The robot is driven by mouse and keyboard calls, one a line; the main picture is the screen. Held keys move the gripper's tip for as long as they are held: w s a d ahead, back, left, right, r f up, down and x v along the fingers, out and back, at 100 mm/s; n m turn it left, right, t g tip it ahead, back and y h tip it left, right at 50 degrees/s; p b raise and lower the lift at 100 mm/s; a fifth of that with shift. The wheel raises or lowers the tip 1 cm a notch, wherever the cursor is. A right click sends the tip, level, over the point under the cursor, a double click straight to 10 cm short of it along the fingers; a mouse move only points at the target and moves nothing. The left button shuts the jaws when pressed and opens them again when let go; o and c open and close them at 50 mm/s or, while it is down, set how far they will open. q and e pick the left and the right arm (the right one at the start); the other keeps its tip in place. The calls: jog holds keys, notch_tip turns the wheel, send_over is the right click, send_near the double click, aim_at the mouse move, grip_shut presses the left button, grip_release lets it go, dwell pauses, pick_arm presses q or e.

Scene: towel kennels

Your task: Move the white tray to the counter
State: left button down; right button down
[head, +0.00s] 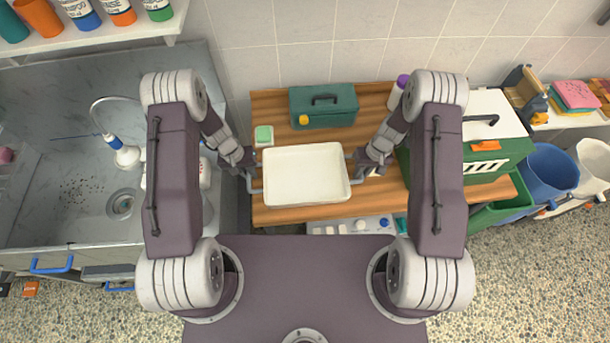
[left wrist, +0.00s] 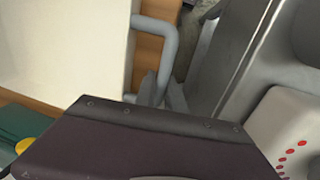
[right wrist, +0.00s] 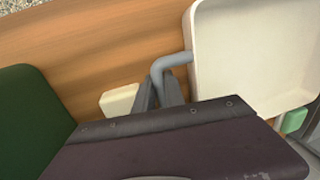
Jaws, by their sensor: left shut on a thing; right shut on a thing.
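The white tray (head: 306,174) is a shallow, empty tray with a grey bar handle on each short side. It is over the wooden counter (head: 290,216), between my two grippers; I cannot tell whether it touches the wood. My left gripper (head: 250,175) is shut on the tray's left handle, which also shows in the left wrist view (left wrist: 168,40). My right gripper (head: 358,169) is shut on the right handle, seen in the right wrist view (right wrist: 170,64). The tray looks about level in the head view.
A green toolbox (head: 324,106) stands behind the tray. A green soap-like block (head: 264,135) lies at the back left. A large green case with a white top (head: 488,125) stands to the right. A metal sink (head: 110,190) is on the left. Bare wood shows in front of the tray.

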dwell(0.6)
